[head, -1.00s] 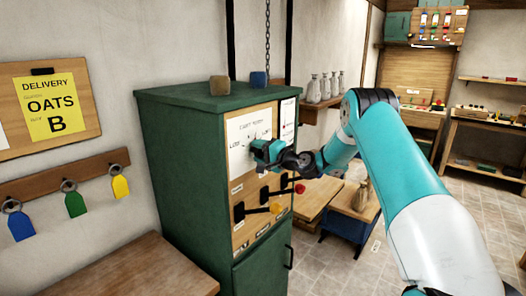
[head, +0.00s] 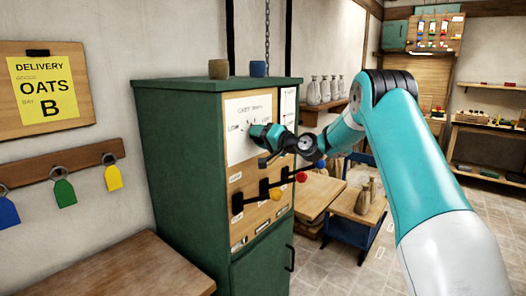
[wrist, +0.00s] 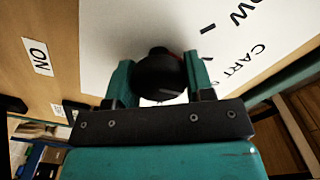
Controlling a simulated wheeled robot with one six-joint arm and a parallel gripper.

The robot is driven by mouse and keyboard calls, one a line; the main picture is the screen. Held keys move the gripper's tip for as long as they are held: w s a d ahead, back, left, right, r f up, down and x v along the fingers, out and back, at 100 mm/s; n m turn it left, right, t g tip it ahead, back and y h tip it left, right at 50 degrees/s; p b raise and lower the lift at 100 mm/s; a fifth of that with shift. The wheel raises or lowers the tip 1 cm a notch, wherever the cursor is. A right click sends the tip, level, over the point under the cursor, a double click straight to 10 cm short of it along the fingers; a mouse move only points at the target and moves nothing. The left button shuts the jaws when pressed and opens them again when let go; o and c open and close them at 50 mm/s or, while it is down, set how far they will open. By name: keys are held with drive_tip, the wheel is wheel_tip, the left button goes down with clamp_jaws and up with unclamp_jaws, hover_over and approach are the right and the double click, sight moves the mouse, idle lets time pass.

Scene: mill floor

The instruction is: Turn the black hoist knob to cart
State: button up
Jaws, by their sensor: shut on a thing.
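The black hoist knob (wrist: 158,78) sits on a white dial plate (head: 236,143) on the front of the green cabinet (head: 180,160). My gripper (head: 259,133) is at the plate and hides the knob in the head view. In the wrist view its two teal fingers stand on either side of the knob, shut on it. The word CART shows on the plate to the right of the knob, with dark tick marks and part of another word ending in "OW". A bit of red shows behind the knob; where its pointer aims I cannot tell.
Below the plate are black levers with a yellow ball (head: 275,195), a red ball (head: 301,177) and a blue ball (head: 321,163). A wooden table (head: 110,268) is at front left.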

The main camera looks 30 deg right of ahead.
drive_tip(key=shift+a+f+n+b, duration=0.15)
drive_tip(key=shift+f+n+b, duration=0.4)
drive_tip(key=shift+n+b, duration=1)
drive_tip(key=shift+r+b, duration=0.1)
drive_tip(key=shift+b, duration=0.4)
drive_tip(key=o, duration=0.9)
drive_tip(key=shift+c, duration=0.2)
drive_tip(key=shift+o, duration=0.2)
drive_tip(key=shift+r, duration=0.2)
drive_tip(key=shift+s, duration=0.1)
drive_tip(key=b+v, duration=0.5)
drive_tip(key=v, duration=1.2)
drive_tip(key=shift+s, duration=0.1)
